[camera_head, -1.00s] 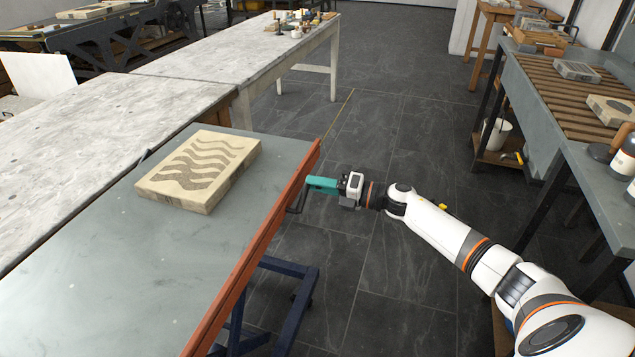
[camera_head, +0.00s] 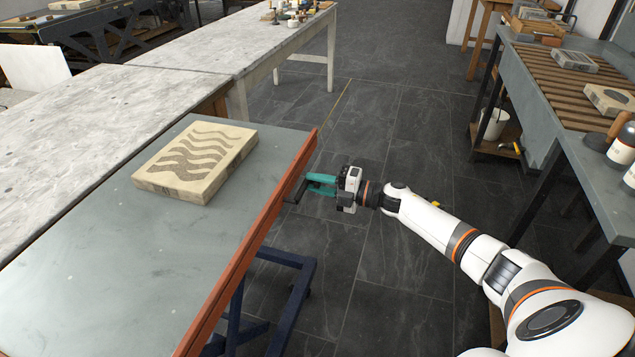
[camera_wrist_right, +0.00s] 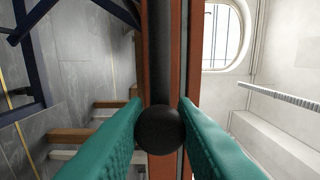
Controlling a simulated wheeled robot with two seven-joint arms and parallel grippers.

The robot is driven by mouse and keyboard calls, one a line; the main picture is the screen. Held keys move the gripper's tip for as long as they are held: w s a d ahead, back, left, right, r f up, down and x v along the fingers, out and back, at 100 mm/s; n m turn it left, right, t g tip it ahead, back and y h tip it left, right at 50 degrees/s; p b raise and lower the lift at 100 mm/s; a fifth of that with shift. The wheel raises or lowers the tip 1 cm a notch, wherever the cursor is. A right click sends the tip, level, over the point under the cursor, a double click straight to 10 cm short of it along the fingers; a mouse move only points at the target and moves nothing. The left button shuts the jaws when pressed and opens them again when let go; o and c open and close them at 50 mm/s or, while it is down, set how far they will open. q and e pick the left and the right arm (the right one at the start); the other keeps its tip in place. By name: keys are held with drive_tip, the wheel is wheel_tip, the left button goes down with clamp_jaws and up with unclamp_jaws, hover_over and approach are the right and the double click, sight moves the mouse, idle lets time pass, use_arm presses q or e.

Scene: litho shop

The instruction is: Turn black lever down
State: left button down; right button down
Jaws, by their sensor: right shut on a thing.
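The black lever (camera_head: 296,190) sits at the outer side of the red-brown rail (camera_head: 262,222) on the grey table's right edge. In the right wrist view its round black knob (camera_wrist_right: 160,129) lies between the teal fingers of my right gripper (camera_wrist_right: 160,135), with the dark lever bar (camera_wrist_right: 159,50) running up behind it. In the head view my right gripper (camera_head: 318,184) reaches the lever from the right and is shut on its knob. The lever's pivot is hard to make out. My left gripper is not in view.
A stone slab (camera_head: 196,161) with a dark wavy pattern lies on the grey tabletop (camera_head: 95,235). Blue table legs (camera_head: 290,305) stand under it. A workbench (camera_head: 590,160) with slats, slabs and bottles stands at the right. Dark floor (camera_head: 390,250) lies open between.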

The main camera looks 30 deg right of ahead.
drive_tip(key=c, duration=1.2)
unclamp_jaws()
drive_tip(key=shift+f, duration=0.1)
drive_tip(key=shift+c, duration=0.2)
drive_tip(key=v, duration=1.2)
